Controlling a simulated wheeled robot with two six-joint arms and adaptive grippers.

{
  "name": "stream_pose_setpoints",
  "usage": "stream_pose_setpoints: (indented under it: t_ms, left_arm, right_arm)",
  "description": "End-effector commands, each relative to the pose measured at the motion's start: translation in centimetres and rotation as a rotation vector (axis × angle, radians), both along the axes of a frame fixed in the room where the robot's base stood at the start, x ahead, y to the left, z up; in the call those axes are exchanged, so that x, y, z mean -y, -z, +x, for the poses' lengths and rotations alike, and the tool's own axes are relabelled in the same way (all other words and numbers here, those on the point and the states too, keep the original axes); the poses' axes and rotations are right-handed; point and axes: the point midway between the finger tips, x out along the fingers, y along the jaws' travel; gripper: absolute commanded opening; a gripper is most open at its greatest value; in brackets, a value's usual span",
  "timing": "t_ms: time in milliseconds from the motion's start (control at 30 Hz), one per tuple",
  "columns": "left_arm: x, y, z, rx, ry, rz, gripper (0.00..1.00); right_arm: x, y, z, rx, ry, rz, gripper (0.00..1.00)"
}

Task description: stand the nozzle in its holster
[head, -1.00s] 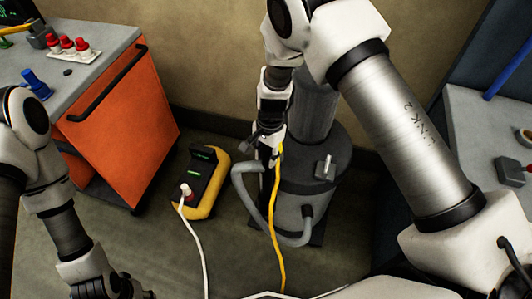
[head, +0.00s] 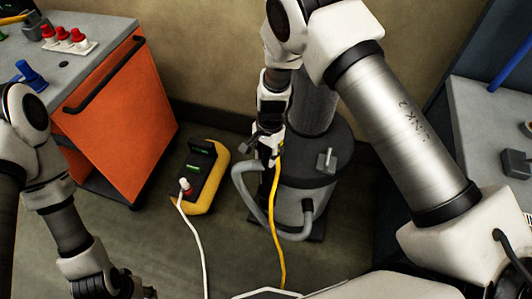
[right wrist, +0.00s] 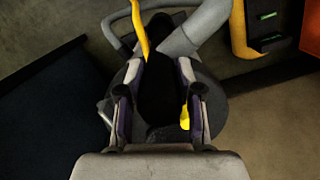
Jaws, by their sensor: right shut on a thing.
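My right gripper (head: 268,148) is low beside a dark grey canister (head: 305,195). In the right wrist view its fingers (right wrist: 160,100) are closed on the sides of a black nozzle (right wrist: 160,88). A thick grey hose (head: 242,190) loops from beside the gripper to the canister's lower side; it also shows in the right wrist view (right wrist: 198,28). A small grey upright fitting (head: 326,160) stands on the canister's lid; I cannot tell whether it is the holster. My left gripper (head: 112,288) is at the bottom left edge, largely cut off, and its jaws are unclear.
A yellow cable (head: 274,215) hangs close to the right gripper. A yellow and black unit (head: 205,175) with a white cable (head: 197,235) stands on the floor to the left. An orange cabinet (head: 125,115) is further left, a grey table (head: 485,130) at right.

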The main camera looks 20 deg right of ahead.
Motion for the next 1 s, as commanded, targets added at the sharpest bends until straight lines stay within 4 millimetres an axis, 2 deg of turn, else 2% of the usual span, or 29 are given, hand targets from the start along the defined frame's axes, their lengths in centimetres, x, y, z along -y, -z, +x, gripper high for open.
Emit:
stream_pose_setpoints:
  t_ms: [467,1000]
  left_arm:
    - [0.0,0.3,0.0,0.000,0.000,0.000,0.41]
    - [0.0,1.3,0.0,0.000,0.000,0.000,0.41]
  right_arm:
    - [0.0,0.6,0.0,0.001,0.000,0.000,0.00]
    - [0.0,2.2,0.1,0.003,0.000,0.000,0.00]
